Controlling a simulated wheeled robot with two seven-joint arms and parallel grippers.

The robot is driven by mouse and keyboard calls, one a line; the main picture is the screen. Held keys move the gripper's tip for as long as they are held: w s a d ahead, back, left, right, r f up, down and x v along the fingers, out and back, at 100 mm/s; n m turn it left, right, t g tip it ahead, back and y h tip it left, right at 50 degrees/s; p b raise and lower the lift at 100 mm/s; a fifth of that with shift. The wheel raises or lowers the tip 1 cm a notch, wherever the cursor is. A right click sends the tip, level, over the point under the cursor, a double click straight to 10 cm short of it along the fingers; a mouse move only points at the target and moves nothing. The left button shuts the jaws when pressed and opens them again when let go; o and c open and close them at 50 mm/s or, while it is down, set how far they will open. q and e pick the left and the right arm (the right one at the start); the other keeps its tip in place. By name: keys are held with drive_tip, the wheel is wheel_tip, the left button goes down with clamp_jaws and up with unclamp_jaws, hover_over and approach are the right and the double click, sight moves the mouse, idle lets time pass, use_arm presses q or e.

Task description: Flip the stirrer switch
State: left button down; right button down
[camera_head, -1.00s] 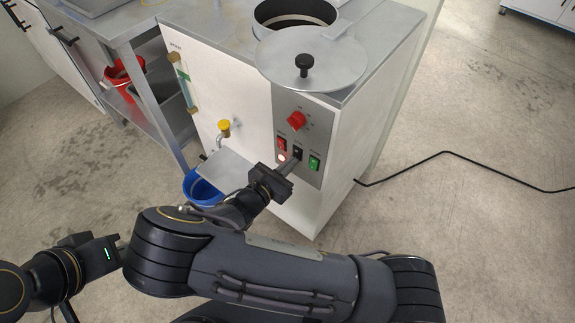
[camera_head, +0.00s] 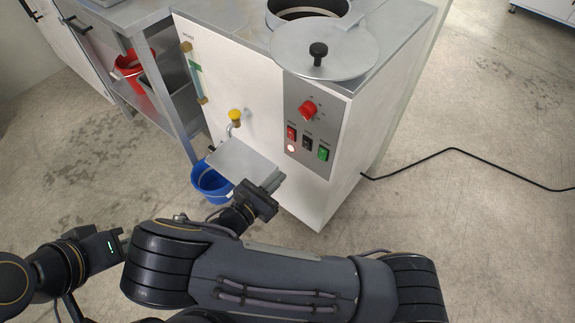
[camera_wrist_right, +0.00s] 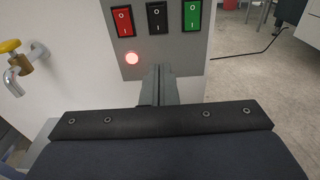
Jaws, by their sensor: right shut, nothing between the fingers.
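The control panel (camera_head: 311,128) on the white machine has a red switch (camera_head: 291,133), a black switch (camera_head: 307,142) and a green switch (camera_head: 323,153) in a row. They also show in the wrist view: red (camera_wrist_right: 123,20), black (camera_wrist_right: 156,17), green (camera_wrist_right: 192,15). The switch labels are too small to read, so I cannot tell which is the stirrer's. A round light (camera_wrist_right: 132,58) glows below the red switch. My right gripper (camera_head: 276,180) is shut and empty, below the switches and apart from them. My left gripper (camera_head: 116,243) is at lower left, its fingers mostly hidden.
A red knob (camera_head: 308,110) sits above the switches. A yellow-handled tap (camera_head: 235,118) and a metal shelf (camera_head: 238,160) are left of the panel, with a blue bucket (camera_head: 208,184) below. A lid (camera_head: 345,55) lies on top. A black cable (camera_head: 430,160) crosses the floor.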

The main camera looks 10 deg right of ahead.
drive_tip(key=shift+f+v, duration=0.2)
drive_tip(key=shift+v, duration=0.85)
drive_tip(key=shift+f+v, duration=0.25)
drive_tip(key=shift+v, duration=0.8)
